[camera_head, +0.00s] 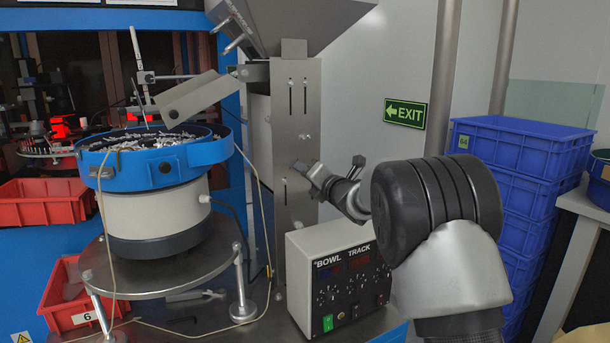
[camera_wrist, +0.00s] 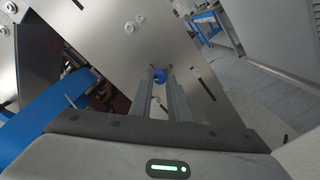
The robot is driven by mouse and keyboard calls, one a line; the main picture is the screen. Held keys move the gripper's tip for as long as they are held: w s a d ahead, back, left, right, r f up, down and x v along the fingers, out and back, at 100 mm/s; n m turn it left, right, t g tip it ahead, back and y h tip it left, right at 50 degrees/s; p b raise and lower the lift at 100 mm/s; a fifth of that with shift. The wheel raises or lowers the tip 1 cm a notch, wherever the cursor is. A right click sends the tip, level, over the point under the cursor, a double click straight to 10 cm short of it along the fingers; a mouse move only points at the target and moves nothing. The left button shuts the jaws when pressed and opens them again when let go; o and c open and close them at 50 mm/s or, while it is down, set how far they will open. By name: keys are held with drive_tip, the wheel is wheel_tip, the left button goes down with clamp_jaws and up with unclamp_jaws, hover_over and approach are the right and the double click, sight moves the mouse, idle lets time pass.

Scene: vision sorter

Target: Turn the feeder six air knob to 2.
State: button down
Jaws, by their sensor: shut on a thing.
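My gripper (camera_head: 306,168) reaches to the front of the upright metal column (camera_head: 298,105) beside the bowl feeder. The knob sits between the fingertips against the metal plate. No scale or pointer on it can be read. In the head view the knob is hidden by the fingertips. The feeder, a blue bowl (camera_head: 150,172) full of small metal parts, stands left of the column.
A control box marked BOWL and TRACK (camera_head: 340,275) stands below my forearm, with dials and a green switch. Stacked blue crates (camera_head: 520,150) stand at the right. A thin hose hangs between the bowl and the column. Metal posts rise behind my arm.

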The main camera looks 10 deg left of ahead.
drive_tip(key=shift+d+m+y+p, duration=0.1)
drive_tip(key=shift+m+y+p, duration=0.2)
drive_tip(key=shift+m+p, duration=4.55)
drive_tip(key=shift+d+m+y+p, duration=0.1)
drive_tip(key=shift+m+y+p, duration=0.35)
drive_tip(key=shift+m, duration=8.6)
drive_tip(key=shift+a, duration=0.1)
drive_tip(key=c, duration=1.7)
unclamp_jaws()
drive_tip(key=shift+o, duration=0.2)
